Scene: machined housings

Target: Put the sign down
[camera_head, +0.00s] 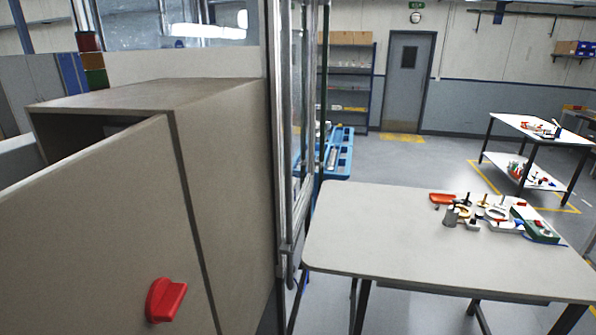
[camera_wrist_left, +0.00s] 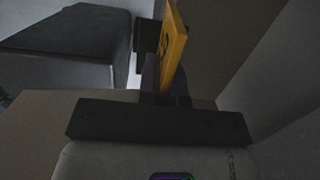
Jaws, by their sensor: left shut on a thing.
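The sign (camera_wrist_left: 173,48) is a thin yellow plate with dark marks, seen nearly edge-on at the top middle of the left wrist view. My left gripper (camera_wrist_left: 166,88) is shut on its lower part and holds it upright, slightly tilted. The sign's lower end is hidden between the fingers. Neither gripper nor the sign shows in the head view. My right gripper is in neither view.
A beige cabinet (camera_head: 225,190) with a red handle (camera_head: 165,300) fills the left. A table (camera_head: 380,235) at right has clear room on its left half and several machined parts (camera_head: 495,215) at its back right. A metal-framed glass panel (camera_head: 285,130) stands between them. A blue tray (camera_head: 340,155) is behind.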

